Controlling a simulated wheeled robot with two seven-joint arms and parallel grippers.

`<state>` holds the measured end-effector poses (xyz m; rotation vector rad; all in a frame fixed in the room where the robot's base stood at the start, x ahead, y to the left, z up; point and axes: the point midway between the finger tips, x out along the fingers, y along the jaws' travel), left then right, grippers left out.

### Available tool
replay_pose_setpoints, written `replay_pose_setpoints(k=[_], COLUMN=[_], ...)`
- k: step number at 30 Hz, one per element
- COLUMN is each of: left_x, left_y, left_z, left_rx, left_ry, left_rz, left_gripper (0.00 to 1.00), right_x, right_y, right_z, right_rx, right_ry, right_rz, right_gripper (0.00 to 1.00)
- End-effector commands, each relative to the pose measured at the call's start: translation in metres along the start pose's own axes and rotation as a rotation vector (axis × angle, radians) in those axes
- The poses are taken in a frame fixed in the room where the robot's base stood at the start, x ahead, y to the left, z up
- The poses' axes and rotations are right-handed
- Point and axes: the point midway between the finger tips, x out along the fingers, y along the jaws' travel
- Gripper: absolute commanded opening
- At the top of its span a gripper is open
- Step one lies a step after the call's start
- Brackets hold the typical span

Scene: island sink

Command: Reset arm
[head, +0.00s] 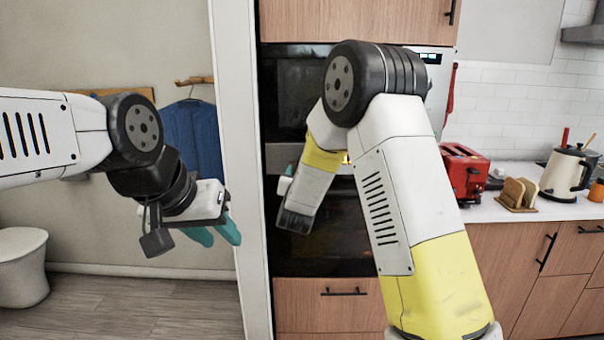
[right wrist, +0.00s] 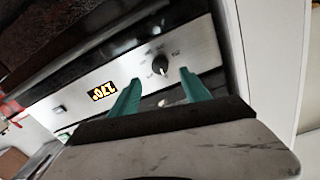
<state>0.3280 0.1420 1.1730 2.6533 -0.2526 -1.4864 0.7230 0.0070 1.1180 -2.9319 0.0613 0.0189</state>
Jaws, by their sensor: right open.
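My left arm comes in from the left, and its left gripper (head: 222,238) hangs with its teal fingers pointing down, spread apart and empty. My right arm rises from the bottom right, bends at a dark elbow joint and comes down in front of the oven. In the right wrist view, the right gripper (right wrist: 160,84) has its two teal fingers apart with nothing between them. They point at the oven's control panel (right wrist: 85,98). I cannot tell whether they touch it. In the head view the right gripper is mostly hidden.
The built-in oven (head: 345,225) is behind my right arm, beside a white wall edge (head: 238,130). A red toaster (head: 464,172), a wooden rack (head: 518,194) and a kettle (head: 566,172) stand on the right counter. A white stool (head: 22,265) is at the left.

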Motion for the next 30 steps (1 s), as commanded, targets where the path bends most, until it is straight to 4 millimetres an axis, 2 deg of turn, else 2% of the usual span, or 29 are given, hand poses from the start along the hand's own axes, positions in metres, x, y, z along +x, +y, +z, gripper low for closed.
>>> replay_pose_setpoints(k=[7,11,14,20,24,26,30], left_x=[0.000,0.000,0.000,0.000,0.000,0.000,0.000], left_y=[0.000,0.000,0.000,0.000,0.000,0.000,0.000], left_z=[0.000,0.000,0.000,0.000,0.000,0.000,0.000], left_rx=[0.000,0.000,0.000,0.000,0.000,0.000,0.000], left_ry=[0.000,0.000,0.000,0.000,0.000,0.000,0.000], left_rz=[0.000,0.000,0.000,0.000,0.000,0.000,0.000], left_gripper=[0.36,0.36,0.36,0.36,0.36,0.36,0.36], right_x=[-0.001,-0.009,-0.029,-0.097,-0.162,-0.193,-0.269], right_y=[0.002,0.009,0.018,0.040,0.061,0.072,0.102], right_z=[-0.006,-0.029,-0.051,-0.086,-0.099,-0.101,-0.100], right_rx=[0.010,0.045,0.071,0.080,0.048,0.028,-0.027], right_ry=[-0.019,-0.103,-0.208,-0.431,-0.581,-0.646,-0.791], right_rz=[-0.005,-0.033,-0.073,-0.151,-0.185,-0.191,-0.182], right_gripper=[0.55,0.55,0.55,0.55,0.55,0.55,0.55])
